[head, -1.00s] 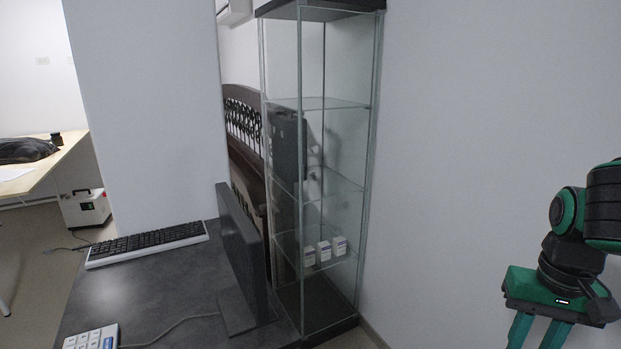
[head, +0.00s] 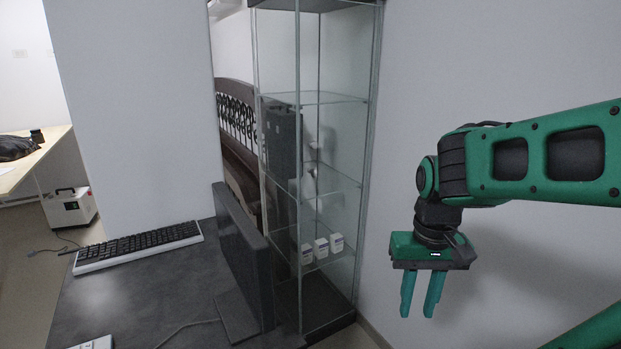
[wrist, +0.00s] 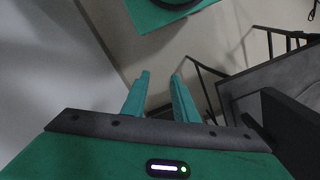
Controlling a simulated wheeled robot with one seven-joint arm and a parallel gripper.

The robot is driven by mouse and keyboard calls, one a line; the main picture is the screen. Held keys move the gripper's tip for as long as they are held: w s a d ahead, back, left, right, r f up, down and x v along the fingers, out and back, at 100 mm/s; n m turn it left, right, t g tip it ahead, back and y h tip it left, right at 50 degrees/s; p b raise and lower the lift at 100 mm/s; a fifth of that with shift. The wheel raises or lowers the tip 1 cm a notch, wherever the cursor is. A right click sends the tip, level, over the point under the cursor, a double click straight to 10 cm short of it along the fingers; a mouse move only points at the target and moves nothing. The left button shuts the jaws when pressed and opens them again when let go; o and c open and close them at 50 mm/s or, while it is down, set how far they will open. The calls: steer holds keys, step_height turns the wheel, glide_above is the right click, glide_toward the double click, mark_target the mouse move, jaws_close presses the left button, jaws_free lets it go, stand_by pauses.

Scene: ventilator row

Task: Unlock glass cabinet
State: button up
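The glass cabinet (head: 338,134) stands upright in the corner, with glass sides, glass shelves and a dark base. Its door looks shut; I cannot make out a lock. Several small white boxes (head: 321,248) sit on a low shelf inside it. My gripper (head: 420,308) hangs to the right of the cabinet, in front of the white wall, with its fingers pointing down. The fingers are apart with nothing between them. In the wrist view my gripper (wrist: 160,82) also shows its two fingers spread over the floor, and the cabinet's dark metal frame cannot be told for sure there.
A dark desk (head: 150,300) with a keyboard (head: 138,246) and a monitor (head: 243,255) stands left of the cabinet, the monitor close to its front. A light wooden table (head: 40,160) is at far left. Bare white wall (head: 490,60) lies to the right.

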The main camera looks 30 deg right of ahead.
mark_target(316, 174)
steer(key=w+f+n+t+y, duration=0.1)
steer(key=w+n+t, duration=0.4)
steer(key=w, duration=1.2)
steer(key=w+f+n+t+y, duration=0.2)
steer(key=w+n+t, duration=0.2)
steer(key=w, duration=1.4)
steer(key=w+d+r+m+t+h, duration=0.25)
steer(key=w+d+r+t, duration=0.35)
steer(key=w+d+t, duration=0.45)
steer(key=shift+g, duration=0.65)
steer(key=w, duration=1.2)
steer(key=shift+d+f, duration=0.1)
steer(key=shift+d, duration=0.15)
